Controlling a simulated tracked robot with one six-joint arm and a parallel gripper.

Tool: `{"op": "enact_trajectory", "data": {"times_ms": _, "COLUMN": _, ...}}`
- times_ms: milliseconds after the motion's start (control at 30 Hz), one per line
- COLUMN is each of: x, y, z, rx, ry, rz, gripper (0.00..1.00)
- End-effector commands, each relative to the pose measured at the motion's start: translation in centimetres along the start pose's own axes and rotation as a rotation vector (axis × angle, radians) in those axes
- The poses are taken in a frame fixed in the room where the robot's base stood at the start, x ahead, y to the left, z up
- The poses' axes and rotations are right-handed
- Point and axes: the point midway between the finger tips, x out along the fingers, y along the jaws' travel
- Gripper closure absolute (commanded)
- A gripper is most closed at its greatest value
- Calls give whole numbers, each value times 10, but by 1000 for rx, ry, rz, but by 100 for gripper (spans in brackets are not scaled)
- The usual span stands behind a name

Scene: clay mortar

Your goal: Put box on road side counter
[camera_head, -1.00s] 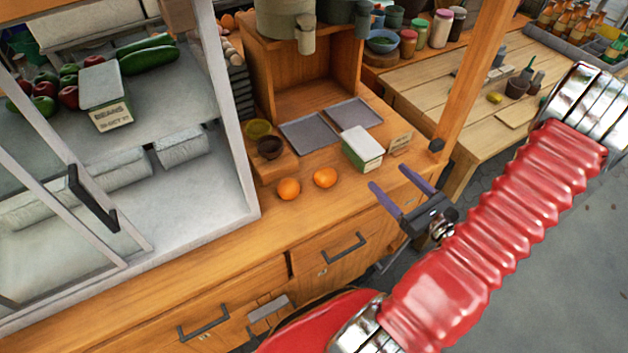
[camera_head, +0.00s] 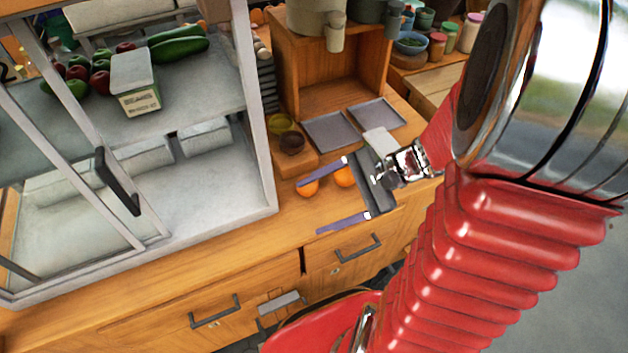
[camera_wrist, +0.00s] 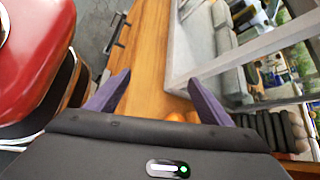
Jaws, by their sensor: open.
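A white-topped box with a printed label (camera_head: 140,80) sits on the shelf inside the glass case, beside apples and cucumbers. A second pale-topped box (camera_head: 380,140) stands on the wooden counter (camera_head: 280,228), mostly hidden behind my gripper. My gripper (camera_head: 310,208) is open and empty over the counter's front part, its purple fingers pointing left toward the case. In the wrist view its fingers (camera_wrist: 160,78) are spread, with the wooden counter between and beyond them. No box shows clearly in the wrist view.
Two oranges (camera_head: 308,187) lie by my upper finger. The case's metal frame (camera_head: 262,150) rises left of my gripper. Drawer handles (camera_head: 215,311) stick out below the counter's edge.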

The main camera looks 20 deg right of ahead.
Motion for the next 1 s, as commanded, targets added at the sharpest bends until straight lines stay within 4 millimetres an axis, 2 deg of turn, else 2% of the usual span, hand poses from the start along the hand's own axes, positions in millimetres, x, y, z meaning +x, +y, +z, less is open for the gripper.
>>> {"op": "enact_trajectory", "data": {"times_ms": 33, "x": 3, "y": 2, "z": 9, "rx": -64, "ry": 21, "rz": 54, "gripper": 26}}
{"op": "enact_trajectory", "data": {"times_ms": 200, "x": 6, "y": 13, "z": 29, "rx": -261, "ry": 97, "rz": 221, "gripper": 26}}
{"op": "enact_trajectory", "data": {"times_ms": 533, "x": -6, "y": 20, "z": 55, "rx": -670, "ry": 276, "rz": 479, "gripper": 26}}
{"op": "enact_trajectory", "data": {"times_ms": 767, "x": -23, "y": 9, "z": 73, "rx": -970, "ry": 421, "rz": 601, "gripper": 26}}
{"op": "enact_trajectory", "data": {"times_ms": 1000, "x": -44, "y": -14, "z": 98, "rx": -1280, "ry": 586, "rz": 667, "gripper": 26}}
